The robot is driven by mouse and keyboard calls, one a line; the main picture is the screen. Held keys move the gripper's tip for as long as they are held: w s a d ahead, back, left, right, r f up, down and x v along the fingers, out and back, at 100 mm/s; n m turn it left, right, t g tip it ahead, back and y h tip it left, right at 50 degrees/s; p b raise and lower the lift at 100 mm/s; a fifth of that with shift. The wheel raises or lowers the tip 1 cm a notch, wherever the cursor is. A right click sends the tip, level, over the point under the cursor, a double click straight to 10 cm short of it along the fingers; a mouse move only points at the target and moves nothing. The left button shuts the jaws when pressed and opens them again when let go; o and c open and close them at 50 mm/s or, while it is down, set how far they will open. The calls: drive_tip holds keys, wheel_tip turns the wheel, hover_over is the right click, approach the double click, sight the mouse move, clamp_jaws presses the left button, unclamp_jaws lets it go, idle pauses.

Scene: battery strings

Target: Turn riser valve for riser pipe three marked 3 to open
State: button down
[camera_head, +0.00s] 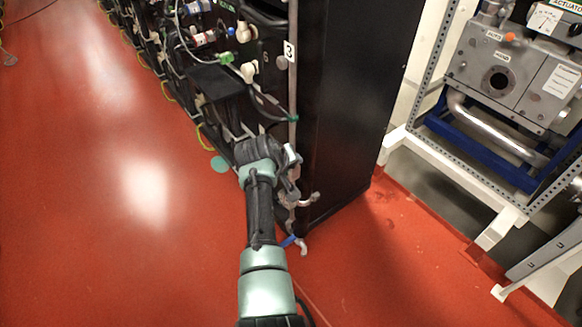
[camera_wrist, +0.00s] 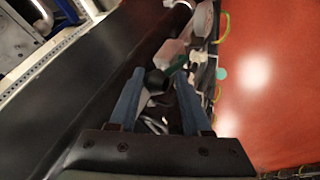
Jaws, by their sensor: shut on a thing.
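The riser pipe marked 3 (camera_head: 293,100) runs down the front corner of a black cabinet. Its white "3" label (camera_head: 289,50) is near the top, with a green band lower down. My gripper (camera_head: 288,165) is at the pipe below that band, and my wrist hides much of the valve there. In the wrist view, the two blue fingers of my gripper (camera_wrist: 160,80) close around the valve's handle, where a dark rounded part (camera_wrist: 157,81) shows between the tips. The handle's exact angle is unclear.
A lower pipe fitting (camera_head: 306,200) and a small blue handle (camera_head: 288,241) sit below my gripper. The black cabinet (camera_head: 350,100) stands close on the right. A white frame with a grey actuator unit (camera_head: 505,75) is further right. The red floor (camera_head: 110,200) at left is clear.

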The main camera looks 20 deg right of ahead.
drive_tip(key=shift+w+d+r, duration=0.1)
drive_tip(key=shift+d+r, duration=0.15)
drive_tip(key=shift+d, duration=0.15)
drive_tip(key=c, duration=0.5)
unclamp_jaws()
drive_tip(key=shift+a+f, duration=0.15)
drive_tip(key=shift+f, duration=0.05)
drive_tip(key=p+v, duration=0.5)
drive_tip(key=v, duration=0.8)
drive_tip(key=shift+w+a, duration=0.1)
drive_tip(key=shift+c, duration=0.3)
